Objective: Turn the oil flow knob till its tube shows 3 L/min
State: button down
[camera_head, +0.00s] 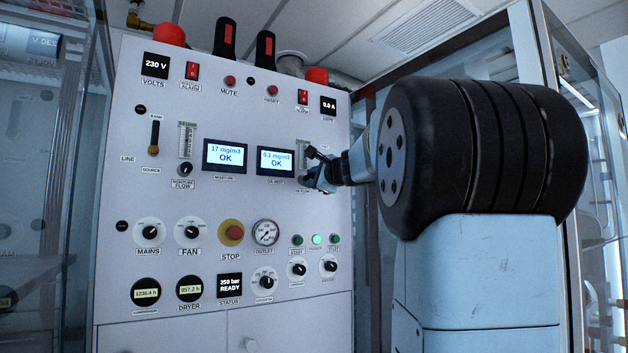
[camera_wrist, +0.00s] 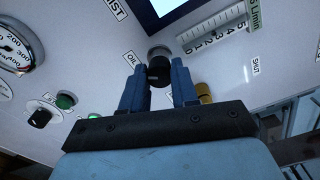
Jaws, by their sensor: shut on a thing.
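The oil flow knob (camera_wrist: 158,70) is a dark round knob on the white panel in the wrist view, between the two blue fingers. My gripper (camera_wrist: 157,88) is shut on it; it also shows in the head view (camera_head: 318,175), where it hides the knob. The oil flow tube (camera_wrist: 212,32) lies just beyond the knob in the wrist view, with a scale from 0 to 5 and an L/min label. In the head view the tube (camera_head: 302,150) is partly covered by my gripper. I cannot tell its reading.
The oil mist display (camera_head: 276,161) reads 0.1 mg/m3 OK, beside the moisture display (camera_head: 225,156) at 17 mg/m3 OK. Green buttons (camera_head: 317,239) sit below my gripper. A brass-coloured end (camera_wrist: 204,92) is close to the right finger. A pressure gauge (camera_wrist: 14,48) is at left.

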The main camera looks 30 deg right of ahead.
jog(key=c, duration=0.9)
grip_release()
jog(key=shift+o, duration=0.2)
jog(key=shift+s, duration=0.1)
jog(key=s, duration=1.3)
jog(key=shift+s+d, duration=0.25)
jog(key=shift+s, duration=0.15)
